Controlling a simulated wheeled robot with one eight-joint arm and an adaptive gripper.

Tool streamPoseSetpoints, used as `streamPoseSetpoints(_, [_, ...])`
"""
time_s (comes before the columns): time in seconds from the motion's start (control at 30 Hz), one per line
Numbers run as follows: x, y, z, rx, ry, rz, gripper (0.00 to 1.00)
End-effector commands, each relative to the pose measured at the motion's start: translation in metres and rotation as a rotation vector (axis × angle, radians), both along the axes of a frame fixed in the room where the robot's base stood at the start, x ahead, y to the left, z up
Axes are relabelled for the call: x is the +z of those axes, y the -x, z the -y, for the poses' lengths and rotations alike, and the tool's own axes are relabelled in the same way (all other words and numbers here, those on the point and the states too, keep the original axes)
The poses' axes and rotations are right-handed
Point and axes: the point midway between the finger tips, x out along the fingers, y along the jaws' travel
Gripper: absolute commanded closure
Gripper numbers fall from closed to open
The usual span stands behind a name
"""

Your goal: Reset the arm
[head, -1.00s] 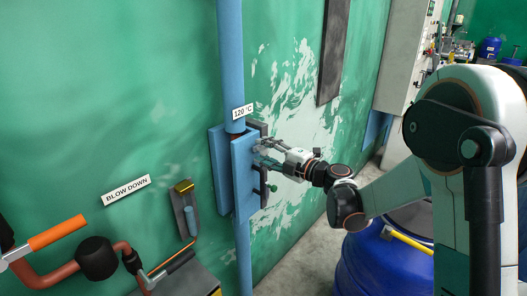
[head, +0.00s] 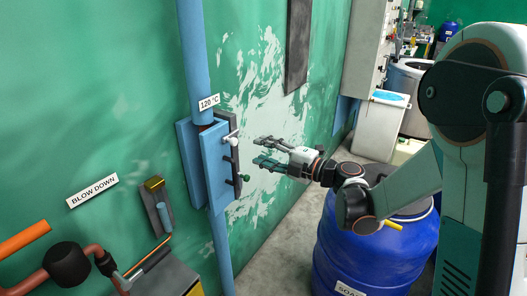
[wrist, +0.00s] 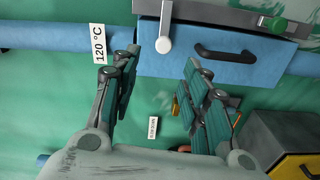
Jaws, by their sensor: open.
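My arm reaches in from the right in the head view. My gripper (head: 257,151) is open and empty, its two fingers spread and pointing left toward the blue box (head: 212,172) on the wall pipe. A clear gap lies between the fingertips and the box in the head view. The box carries a white lever (head: 231,136), a black handle and a green knob (head: 245,177). In the wrist view the open gripper (wrist: 162,58) shows with the white lever (wrist: 164,30) and black handle (wrist: 225,53) beyond the fingers. Nothing is between the fingers.
A blue drum (head: 365,255) stands below my arm. A blue pipe (head: 193,60) runs up the green wall, with a "120 °C" label (head: 209,102). Orange-handled piping (head: 22,240) is at lower left. Bare floor (head: 285,245) lies between wall and drum.

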Motion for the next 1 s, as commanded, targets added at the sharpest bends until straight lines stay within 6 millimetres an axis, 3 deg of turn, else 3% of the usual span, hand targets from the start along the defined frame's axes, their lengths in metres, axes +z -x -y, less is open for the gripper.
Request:
streamPoseSetpoints(0.17, [0.003, 0.006, -0.002, -0.001, -0.007, -0.065, 0.58])
streamPoseSetpoints(0.37, [0.009, 0.038, -0.007, -0.041, -0.041, -0.367, 0.58])
streamPoseSetpoints(0.67, [0.008, 0.108, 0.006, -0.266, -0.137, -0.88, 0.58])
streamPoseSetpoints(1.0, [-0.005, 0.197, 0.048, -0.705, -0.348, -1.284, 0.58])
